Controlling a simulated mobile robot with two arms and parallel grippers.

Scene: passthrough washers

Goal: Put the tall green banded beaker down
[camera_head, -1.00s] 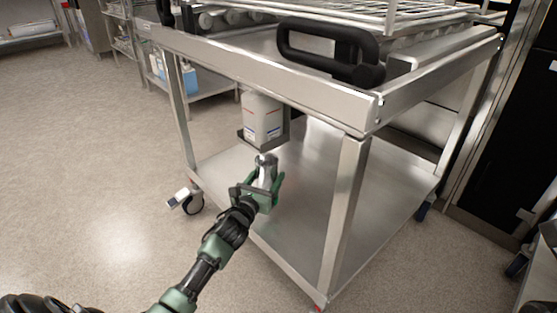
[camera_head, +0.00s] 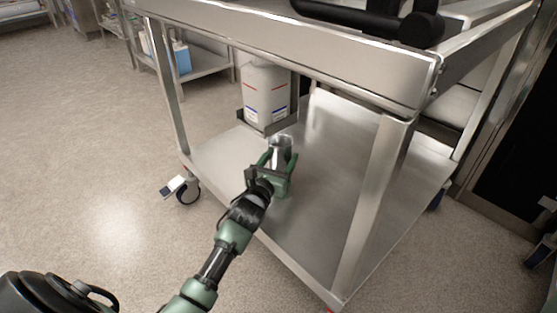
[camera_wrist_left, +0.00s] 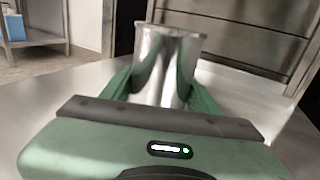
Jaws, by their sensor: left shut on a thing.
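The beaker (camera_head: 281,147) looks silvery and shiny in the head view, above the cart's lower shelf (camera_head: 330,215). In the left wrist view the beaker (camera_wrist_left: 168,62) stands roughly upright between the green fingers, its open rim at the top. I see no clear green band; the fingers and palm hide its lower part. My left gripper (camera_head: 276,168) is shut on the beaker. I cannot tell whether the beaker's base touches the shelf. My right gripper is not in view.
A white canister with labels (camera_head: 265,92) sits in a bracket just behind the beaker. A cart leg (camera_head: 372,195) rises to the right, and the cart's top frame (camera_head: 330,70) hangs above. The shelf between beaker and leg is clear.

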